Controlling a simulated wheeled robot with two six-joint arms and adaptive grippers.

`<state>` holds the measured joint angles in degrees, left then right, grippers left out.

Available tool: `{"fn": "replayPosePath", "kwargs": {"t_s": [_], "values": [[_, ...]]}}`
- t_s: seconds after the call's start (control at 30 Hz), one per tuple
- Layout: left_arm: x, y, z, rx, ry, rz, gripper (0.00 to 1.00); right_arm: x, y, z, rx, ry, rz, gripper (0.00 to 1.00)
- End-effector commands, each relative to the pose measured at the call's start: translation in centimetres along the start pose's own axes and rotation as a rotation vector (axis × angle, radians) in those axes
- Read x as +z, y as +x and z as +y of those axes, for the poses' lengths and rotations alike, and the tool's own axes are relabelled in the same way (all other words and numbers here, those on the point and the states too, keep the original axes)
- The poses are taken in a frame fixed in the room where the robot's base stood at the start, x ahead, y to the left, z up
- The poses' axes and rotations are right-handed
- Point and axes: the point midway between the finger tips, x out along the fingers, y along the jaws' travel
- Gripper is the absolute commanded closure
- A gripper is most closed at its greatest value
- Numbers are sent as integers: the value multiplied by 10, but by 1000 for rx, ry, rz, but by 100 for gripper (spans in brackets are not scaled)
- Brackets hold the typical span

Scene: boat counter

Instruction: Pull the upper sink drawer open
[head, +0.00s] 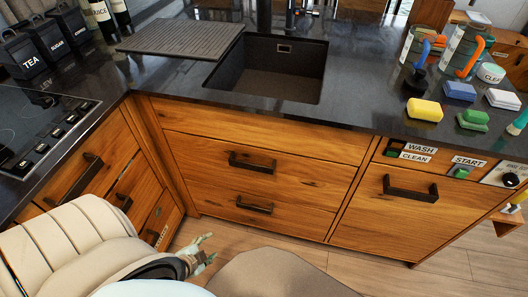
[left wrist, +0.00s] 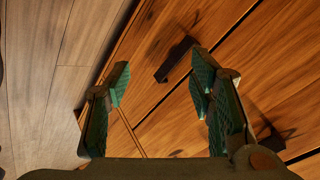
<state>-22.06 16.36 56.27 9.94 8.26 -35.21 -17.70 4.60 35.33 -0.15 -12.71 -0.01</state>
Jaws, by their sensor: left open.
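The upper sink drawer (head: 300,172) is a wooden front under the sink, flush and shut, with a dark bar handle (head: 252,162). The lower drawer (head: 225,195) is also shut, with a similar dark handle (head: 254,205). My left gripper (head: 207,249) is open and empty, low in front of the cabinet, left of and below both handles and apart from them. In the left wrist view its green-padded fingers (left wrist: 160,82) are spread. One dark handle (left wrist: 177,60) shows beyond them, and another (left wrist: 270,136) is partly hidden by the right finger. My right gripper is not in view.
The dark counter (head: 360,95) overhangs the drawers and holds the sink (head: 275,75). A dishwasher-like front (head: 400,212) with its own handle stands to the right. Another cabinet (head: 95,150) angles in on the left. The wooden floor (head: 330,262) before the drawers is clear.

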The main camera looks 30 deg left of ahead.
Motion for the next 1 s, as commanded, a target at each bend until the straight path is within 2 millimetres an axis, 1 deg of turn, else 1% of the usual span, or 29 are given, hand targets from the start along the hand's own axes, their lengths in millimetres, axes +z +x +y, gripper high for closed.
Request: {"fn": "replayPosePath", "kwargs": {"t_s": [0.03, 0.07, 0.1, 0.13, 0.2, 0.23, 0.3, 0.37, 0.47, 0.6, 0.73, 0.77, 0.8, 0.83, 1.0], "values": [[-18, 28, -34, -134, 194, 152, 51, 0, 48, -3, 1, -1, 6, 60], [-40, 28, -59, -228, 320, 242, 51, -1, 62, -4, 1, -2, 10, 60], [-69, 21, -86, -350, 466, 340, 51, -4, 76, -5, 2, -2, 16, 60], [-88, 13, -102, -433, 558, 398, 51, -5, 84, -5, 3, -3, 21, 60], [-122, -7, -126, -585, 704, 487, 51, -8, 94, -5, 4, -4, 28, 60], [-132, -14, -132, -627, 740, 509, 51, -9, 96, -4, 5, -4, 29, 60], [-146, -20, -141, -675, 780, 531, 51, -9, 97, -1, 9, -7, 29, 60], [-155, -16, -146, -682, 783, 534, 51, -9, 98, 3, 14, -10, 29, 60], [-171, 0, -154, -682, 783, 535, 51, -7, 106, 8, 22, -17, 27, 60], [-197, 32, -167, -681, 781, 534, 51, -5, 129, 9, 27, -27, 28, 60], [-219, 55, -178, -679, 782, 531, 51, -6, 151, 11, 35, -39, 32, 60], [-222, 59, -181, -678, 781, 531, 51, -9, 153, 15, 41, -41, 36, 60], [-226, 62, -182, -675, 782, 532, 51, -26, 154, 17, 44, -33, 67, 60], [-229, 64, -184, -674, 782, 532, 51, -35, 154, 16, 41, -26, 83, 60], [-238, 70, -190, -673, 781, 530, 51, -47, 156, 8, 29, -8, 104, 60]]}}
